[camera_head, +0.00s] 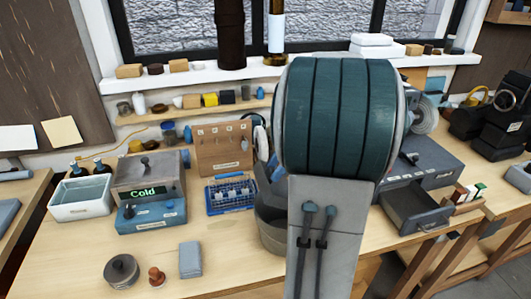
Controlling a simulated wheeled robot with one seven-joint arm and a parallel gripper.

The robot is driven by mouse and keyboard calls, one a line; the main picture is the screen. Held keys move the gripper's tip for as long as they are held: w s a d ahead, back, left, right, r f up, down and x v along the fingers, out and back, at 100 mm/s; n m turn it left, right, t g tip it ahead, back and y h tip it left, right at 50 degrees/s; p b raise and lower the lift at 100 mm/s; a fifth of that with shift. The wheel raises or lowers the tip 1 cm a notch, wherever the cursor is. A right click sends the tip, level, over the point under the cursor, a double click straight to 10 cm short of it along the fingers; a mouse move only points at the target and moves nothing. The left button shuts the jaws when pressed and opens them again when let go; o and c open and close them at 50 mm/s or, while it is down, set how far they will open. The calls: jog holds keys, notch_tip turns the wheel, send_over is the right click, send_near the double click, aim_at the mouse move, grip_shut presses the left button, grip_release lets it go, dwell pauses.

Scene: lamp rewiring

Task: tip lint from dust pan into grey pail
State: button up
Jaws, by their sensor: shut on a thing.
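A grey pail-like container (271,237) stands on the wooden bench near the middle of the head view. My own arm hides its right side, and its contents do not show. I cannot make out the dust pan or any lint. My gripper is not in view; the large teal banded part and grey link in the foreground are my arm and block the centre.
A control box with a "Cold" display (150,190), a white tray (82,210) and a blue rack (231,197) stand left of the pail. A round dark pot (121,271) and a grey block (190,260) lie in front. An open drawer (415,212) juts out at right.

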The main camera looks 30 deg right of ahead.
jog(key=a+h, duration=0.2)
jog(key=a+r+h, duration=0.1)
jog(key=shift+w+g+h, duration=0.3)
jog(key=shift+w+g, duration=0.05)
jog(key=shift+g, duration=0.05)
jog(key=a+h, duration=0.1)
jog(key=g+h, duration=0.1)
jog(key=shift+w+a+r+h, duration=0.2)
jog(key=shift+w+a+h, duration=0.1)
jog(key=shift+a+h, duration=0.1)
